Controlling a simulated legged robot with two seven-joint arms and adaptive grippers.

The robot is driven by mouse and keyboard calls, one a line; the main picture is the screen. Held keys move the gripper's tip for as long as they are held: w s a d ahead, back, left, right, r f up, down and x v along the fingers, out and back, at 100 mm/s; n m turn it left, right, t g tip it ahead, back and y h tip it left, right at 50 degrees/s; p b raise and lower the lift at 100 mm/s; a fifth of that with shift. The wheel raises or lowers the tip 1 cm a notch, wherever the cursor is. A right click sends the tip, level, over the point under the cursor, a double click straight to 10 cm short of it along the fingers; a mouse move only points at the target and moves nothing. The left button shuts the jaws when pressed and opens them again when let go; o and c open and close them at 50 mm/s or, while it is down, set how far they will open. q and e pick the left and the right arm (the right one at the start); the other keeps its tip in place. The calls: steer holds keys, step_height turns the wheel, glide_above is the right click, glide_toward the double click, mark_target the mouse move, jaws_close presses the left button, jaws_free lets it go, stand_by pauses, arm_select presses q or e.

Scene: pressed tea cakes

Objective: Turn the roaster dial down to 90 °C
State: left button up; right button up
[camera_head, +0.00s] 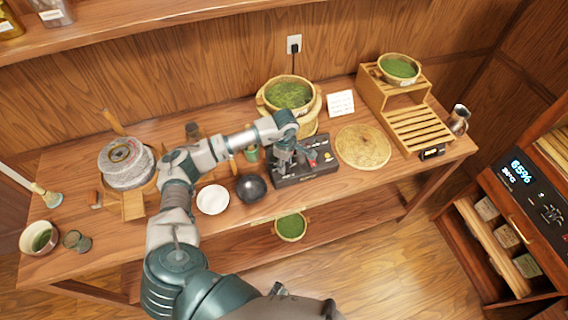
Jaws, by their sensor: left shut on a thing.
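The dark roaster control box (318,169) lies near the front of the wooden table, with a small red part and a yellow mark on its top. My left gripper (284,164) reaches down onto its left part and is shut on the dial, which the fingers hide. I cannot read the dial's setting. The roaster, a round basket-like vessel with green tea leaves (289,94), stands behind the box. My right gripper is not in view.
A black bowl (251,188) and a white dish (212,199) sit left of the box. A round woven mat (363,147) lies to its right. A wooden slatted rack (419,130) and a stone mill (126,163) stand farther out.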

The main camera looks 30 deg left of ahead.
mark_target(286, 165)
arm_select(q)
steer(key=shift+d+f+n, duration=0.1)
steer(key=shift+d+n, duration=0.15)
steer(key=shift+n, duration=0.35)
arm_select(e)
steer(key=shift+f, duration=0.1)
arm_select(q)
steer(key=o, duration=1)
steer(key=shift+o, duration=0.8)
steer(key=shift+w+d, duration=0.1)
step_height(286, 165, up, 12)
steer(key=shift+d, duration=0.15)
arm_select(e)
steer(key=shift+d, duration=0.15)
arm_select(q)
steer(key=shift+w+a, duration=0.1)
steer(key=shift+a, duration=0.1)
steer(key=shift+f, duration=0.1)
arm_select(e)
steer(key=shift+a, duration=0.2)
